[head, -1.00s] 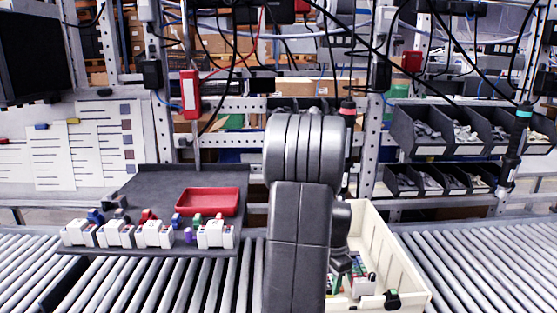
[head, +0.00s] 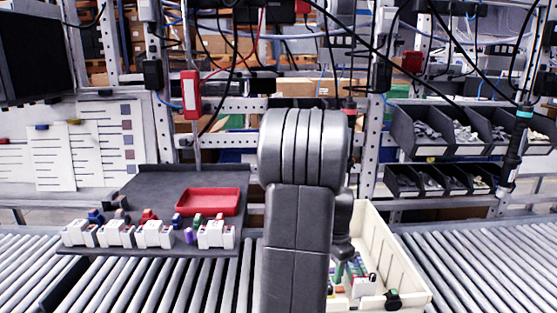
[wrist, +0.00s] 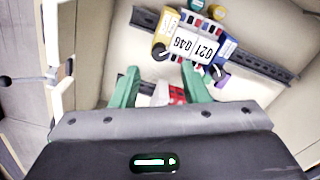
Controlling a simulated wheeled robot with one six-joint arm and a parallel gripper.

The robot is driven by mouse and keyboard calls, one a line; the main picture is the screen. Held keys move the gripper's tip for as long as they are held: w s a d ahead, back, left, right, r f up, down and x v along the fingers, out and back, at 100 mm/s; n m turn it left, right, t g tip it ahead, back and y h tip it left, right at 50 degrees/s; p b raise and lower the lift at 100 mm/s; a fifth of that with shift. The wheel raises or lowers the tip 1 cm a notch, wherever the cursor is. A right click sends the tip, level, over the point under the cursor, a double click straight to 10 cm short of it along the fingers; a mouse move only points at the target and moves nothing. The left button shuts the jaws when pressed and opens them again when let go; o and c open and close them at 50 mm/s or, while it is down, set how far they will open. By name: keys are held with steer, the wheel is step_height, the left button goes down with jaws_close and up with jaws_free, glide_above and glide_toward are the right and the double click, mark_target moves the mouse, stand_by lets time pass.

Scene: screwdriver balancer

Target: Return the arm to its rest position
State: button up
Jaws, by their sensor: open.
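My arm stands upright in the middle of the head view, and its gripper there is largely hidden behind my own arm links. In the wrist view my gripper (wrist: 160,72) has two green fingers spread apart, with nothing held between them. It is above the inside of a cream bin (head: 408,262). A terminal-block assembly (wrist: 195,45) with white labels, on a dark rail, lies in the bin just beyond the fingertips. It also shows in the head view (head: 362,283), partly covered by my arm. Whether the fingers touch it I cannot tell.
A dark tray (head: 150,185) at left holds a red box (head: 208,201) and several white-based block assemblies. Roller conveyors (head: 480,265) run on both sides. Dark parts bins (head: 430,130) are at right, beside a hanging screwdriver (head: 513,150). Cables hang above.

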step_height(320, 180, up, 9)
step_height(320, 180, down, 14)
steer(key=shift+f, duration=0.25)
steer(key=n+p, duration=0.1)
steer(key=n, duration=0.3)
steer(key=shift+n, duration=0.3)
steer(key=n+p, duration=0.1)
steer(key=n, duration=0.3)
steer(key=shift+n, duration=0.4)
steer(key=n+p, duration=0.1)
steer(key=n, duration=0.3)
steer(key=shift+r+n, duration=0.1)
steer(key=shift+n, duration=0.2)
steer(key=shift+n+p, duration=0.85)
steer(key=shift+n, duration=1.15)
